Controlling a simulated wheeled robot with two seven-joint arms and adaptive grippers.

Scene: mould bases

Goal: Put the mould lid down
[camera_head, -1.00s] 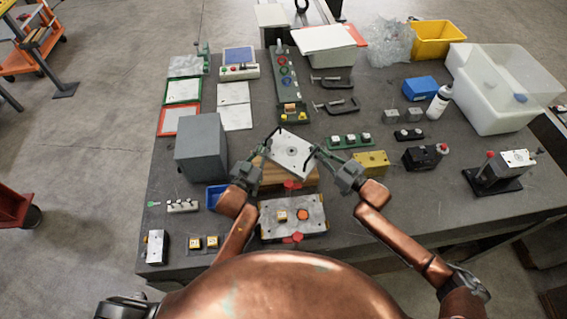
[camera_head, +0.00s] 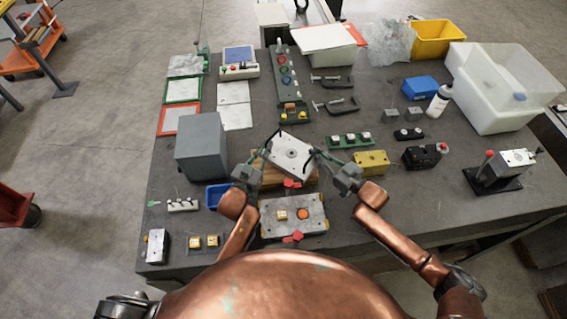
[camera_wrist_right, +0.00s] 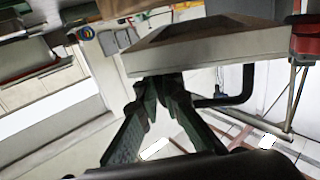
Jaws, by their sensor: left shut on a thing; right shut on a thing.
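The mould lid (camera_head: 291,151) is a light grey plate with a dark centre hole, held tilted in the head view between my two grippers. My left gripper (camera_head: 263,160) is shut at its left side, by a black handle. My right gripper (camera_head: 322,160) is shut at its right side, by the other black handle. In the right wrist view the lid's edge (camera_wrist_right: 200,58) hangs over the right fingers (camera_wrist_right: 160,82), which hide the exact grip. Below the lid is wood (camera_head: 270,182); whether they touch is unclear. The mould base (camera_head: 272,230) lies nearer me, with a yellow-marked block and an orange disc on it.
A grey box (camera_head: 201,147) stands left of my left gripper, with a blue bin (camera_head: 216,196) in front. A yellow block (camera_head: 371,162) and a green rack (camera_head: 350,141) are close on the right. The table's right front (camera_head: 430,215) is clear.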

